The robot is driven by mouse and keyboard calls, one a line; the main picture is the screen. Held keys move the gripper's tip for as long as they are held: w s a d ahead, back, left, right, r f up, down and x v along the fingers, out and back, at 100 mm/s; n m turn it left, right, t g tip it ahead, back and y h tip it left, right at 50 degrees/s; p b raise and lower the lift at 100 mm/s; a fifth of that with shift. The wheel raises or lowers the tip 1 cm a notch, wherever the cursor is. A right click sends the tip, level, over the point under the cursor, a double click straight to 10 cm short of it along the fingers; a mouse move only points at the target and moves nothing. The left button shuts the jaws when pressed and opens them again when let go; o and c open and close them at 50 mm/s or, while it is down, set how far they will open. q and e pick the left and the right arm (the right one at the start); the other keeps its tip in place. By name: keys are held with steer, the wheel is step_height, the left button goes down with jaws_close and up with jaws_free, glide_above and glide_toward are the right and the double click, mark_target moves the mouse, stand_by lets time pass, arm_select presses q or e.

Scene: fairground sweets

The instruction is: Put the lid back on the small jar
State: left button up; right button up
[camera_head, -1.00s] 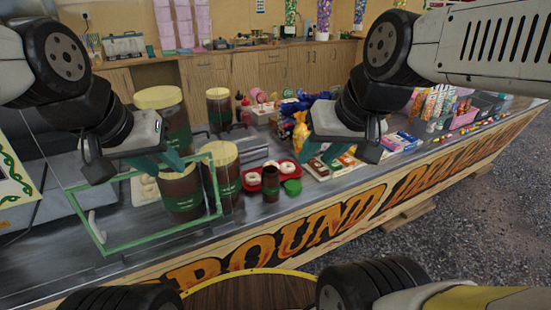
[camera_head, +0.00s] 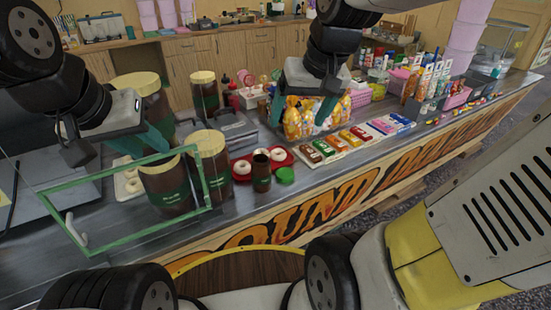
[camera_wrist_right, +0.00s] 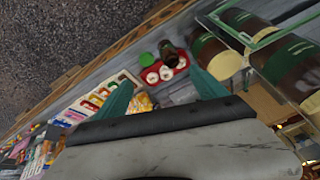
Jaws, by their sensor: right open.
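The small jar (camera_head: 261,172) is brown, upright and open on the counter. Its green lid (camera_head: 285,176) lies flat on the counter just right of it, apart from the jar. In the right wrist view the jar (camera_wrist_right: 168,49) and lid (camera_wrist_right: 145,58) show beyond the fingers. My right gripper (camera_head: 301,106) is open and empty, its fingers spread in the right wrist view (camera_wrist_right: 160,88). It is above the counter, behind and right of the jar. My left gripper (camera_head: 118,145) hangs over the counter's left part, near the big jars; its finger opening is unclear.
Several larger brown jars with cream lids (camera_head: 205,145) stand left of and behind the small jar. A green frame (camera_head: 140,240) stands at the left front. A red tray (camera_head: 240,176) with white doughnuts is beside the jar. Snack bags (camera_head: 293,122) and candy boxes (camera_head: 345,140) lie right.

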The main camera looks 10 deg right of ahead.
steer(key=w+d+f+g+h, duration=0.1)
steer(key=w+f+g, duration=0.2)
steer(key=w+f, duration=0.7)
steer(key=g, duration=0.3)
glide_toward(285, 172)
steer(key=shift+a+f+m+h, duration=0.2)
steer(key=shift+f+m+h, duration=0.2)
steer(key=shift+m, duration=0.1)
steer(key=shift+s+f, duration=0.2)
steer(key=shift+f, duration=1)
steer(key=f, duration=0.2)
steer(key=s+f, duration=0.1)
steer(key=f, duration=0.2)
steer(key=shift+a+f, duration=0.1)
steer(key=shift+a, duration=0.05)
